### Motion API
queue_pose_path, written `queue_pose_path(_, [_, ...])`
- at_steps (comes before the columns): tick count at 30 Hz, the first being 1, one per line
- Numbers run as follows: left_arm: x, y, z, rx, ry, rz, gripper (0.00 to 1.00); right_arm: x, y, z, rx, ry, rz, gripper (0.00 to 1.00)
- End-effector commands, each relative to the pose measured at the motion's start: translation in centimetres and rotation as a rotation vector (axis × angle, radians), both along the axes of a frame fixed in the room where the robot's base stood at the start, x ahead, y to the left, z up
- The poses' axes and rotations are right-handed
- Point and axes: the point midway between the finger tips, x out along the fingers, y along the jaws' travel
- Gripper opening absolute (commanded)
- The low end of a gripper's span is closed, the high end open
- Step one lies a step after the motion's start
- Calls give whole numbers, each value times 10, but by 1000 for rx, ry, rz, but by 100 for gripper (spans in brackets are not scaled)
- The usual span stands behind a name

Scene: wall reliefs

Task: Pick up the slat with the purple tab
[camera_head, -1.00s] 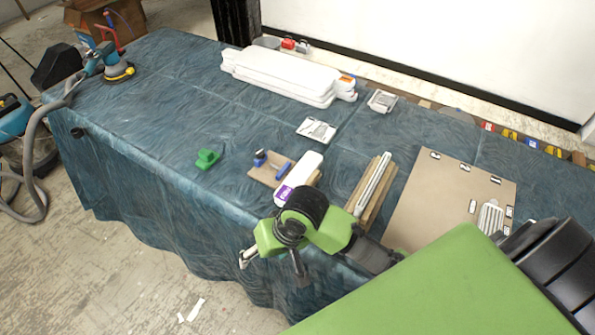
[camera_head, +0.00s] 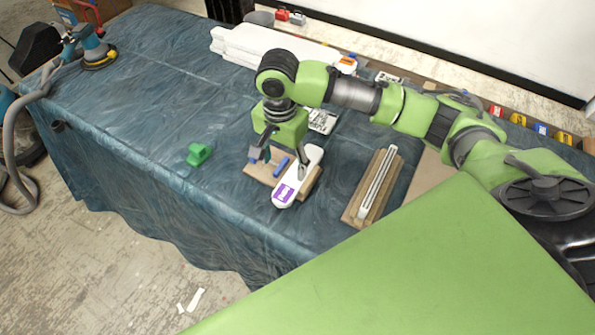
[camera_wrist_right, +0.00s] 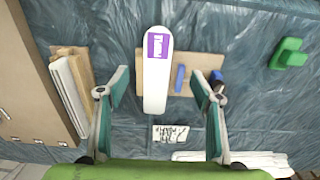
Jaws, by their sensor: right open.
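The white slat with the purple tab (camera_head: 301,177) lies across a small brown board (camera_head: 262,174) near the table's front edge, its tab end toward the edge. In the right wrist view the slat (camera_wrist_right: 156,90) shows upright in the picture, with its purple tab at the top. My right gripper (camera_head: 281,162) is above the board and slat, pointing down, open and empty. In the right wrist view its two fingers (camera_wrist_right: 160,90) appear on either side of the slat, apart from it. My left gripper is not in view.
A blue block (camera_wrist_right: 180,78) sits on the board beside the slat. A green block (camera_head: 199,154) lies to the left. A wooden piece bearing another white slat (camera_head: 377,183) is to the right. Stacked white slats (camera_head: 262,46) lie at the back.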

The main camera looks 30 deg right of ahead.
Motion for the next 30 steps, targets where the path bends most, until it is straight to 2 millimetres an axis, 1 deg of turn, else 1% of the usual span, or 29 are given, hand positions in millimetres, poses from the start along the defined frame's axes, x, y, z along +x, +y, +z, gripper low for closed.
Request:
queue_pose_path(1, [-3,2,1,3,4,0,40,-1,0,-11,-1,5,-2,60])
queue_pose_path(3, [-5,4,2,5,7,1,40,-1,0,-25,-1,4,-1,60])
queue_pose_path(6, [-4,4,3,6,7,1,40,-1,0,-41,-1,2,-1,60])
queue_pose_path(9, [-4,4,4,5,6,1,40,0,0,-50,-1,1,0,60])
queue_pose_path(14, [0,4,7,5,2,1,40,-2,0,-60,-1,1,2,60])
queue_pose_path(19, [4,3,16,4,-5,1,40,-9,2,-84,0,2,2,60])
queue_pose_path(21, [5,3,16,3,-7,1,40,-8,2,-95,0,0,1,60])
queue_pose_path(25, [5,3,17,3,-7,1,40,-8,2,-105,0,-2,2,60])
queue_pose_path(30, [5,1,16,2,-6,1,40,-8,3,-107,1,-3,3,60])
